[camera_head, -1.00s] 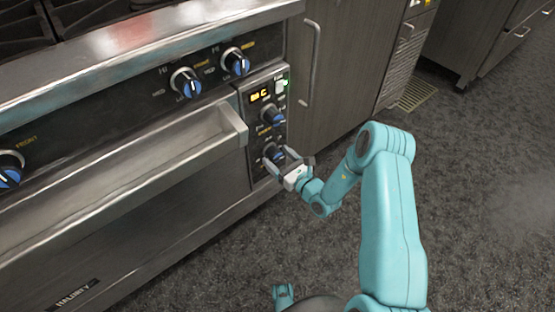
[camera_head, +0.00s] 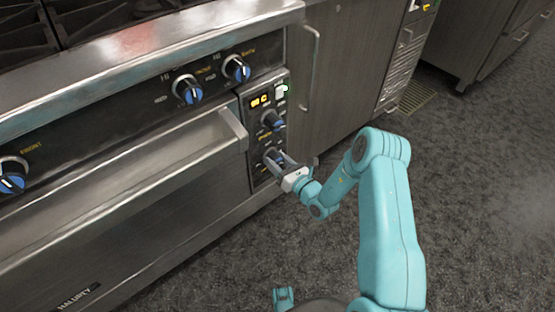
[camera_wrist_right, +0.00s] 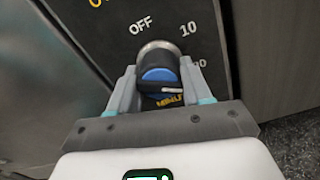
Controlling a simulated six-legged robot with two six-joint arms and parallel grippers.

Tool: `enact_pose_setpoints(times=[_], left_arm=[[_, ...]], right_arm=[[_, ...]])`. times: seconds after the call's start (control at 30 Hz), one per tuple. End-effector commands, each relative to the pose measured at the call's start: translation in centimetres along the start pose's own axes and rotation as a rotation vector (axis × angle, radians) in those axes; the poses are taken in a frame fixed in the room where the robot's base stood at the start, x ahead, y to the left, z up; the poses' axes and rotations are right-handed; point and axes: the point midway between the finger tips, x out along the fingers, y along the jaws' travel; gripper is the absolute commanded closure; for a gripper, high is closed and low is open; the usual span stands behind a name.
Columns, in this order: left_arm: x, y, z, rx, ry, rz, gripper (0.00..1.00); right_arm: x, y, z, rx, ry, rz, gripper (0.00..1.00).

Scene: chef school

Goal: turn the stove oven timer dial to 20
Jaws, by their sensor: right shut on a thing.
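The timer dial (camera_head: 273,156), black with a blue face, is the lower knob on the oven's narrow control panel (camera_head: 262,181). My right gripper (camera_head: 284,165) is shut on it, with one finger on each side. In the right wrist view, the dial (camera_wrist_right: 160,78) sits between the fingertips of the right gripper (camera_wrist_right: 160,72). The white pointer line on its face lies nearly level. "OFF" is printed above left of the dial, "10" above right, and a partly blurred number lower right.
Another blue-faced knob (camera_head: 273,121) and a lit display (camera_head: 260,100) are above the dial. The oven door handle (camera_head: 233,130) ends close to the panel's left side. A cabinet (camera_head: 342,75) stands to the right; the floor (camera_head: 470,190) is clear.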

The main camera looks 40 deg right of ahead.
Motion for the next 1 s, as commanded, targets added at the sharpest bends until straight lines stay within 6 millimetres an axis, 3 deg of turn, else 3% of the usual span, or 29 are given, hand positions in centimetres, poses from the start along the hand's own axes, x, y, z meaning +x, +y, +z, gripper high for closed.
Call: enact_pose_setpoints(times=[0.27,0.3,0.37,0.4,0.77,0.87,1.0], left_arm=[[0.0,0.0,0.0,0.001,-0.001,0.000,0.26],[0.0,0.0,0.0,0.001,-0.001,0.000,0.26],[0.0,0.0,0.0,0.000,0.000,0.000,0.26],[0.0,0.0,0.0,0.000,0.000,0.000,0.26],[-0.3,0.1,0.1,0.001,-0.001,0.000,0.26],[-0.8,0.4,0.2,0.004,-0.004,0.000,0.26],[-1.8,0.9,0.4,0.010,-0.010,0.001,0.26]], right_arm=[[-0.1,0.0,-0.1,0.016,0.002,0.000,0.82],[-0.1,0.0,-0.1,0.016,0.002,0.000,0.48],[-0.1,0.0,-0.1,0.016,0.002,0.000,0.29],[-0.1,0.0,-0.1,0.015,0.002,0.000,0.26],[-0.8,0.0,0.0,0.014,0.002,-0.002,0.26],[-2.4,0.0,0.1,0.016,0.004,-0.003,0.26],[-6.0,0.0,0.3,0.018,0.005,-0.006,0.26]])
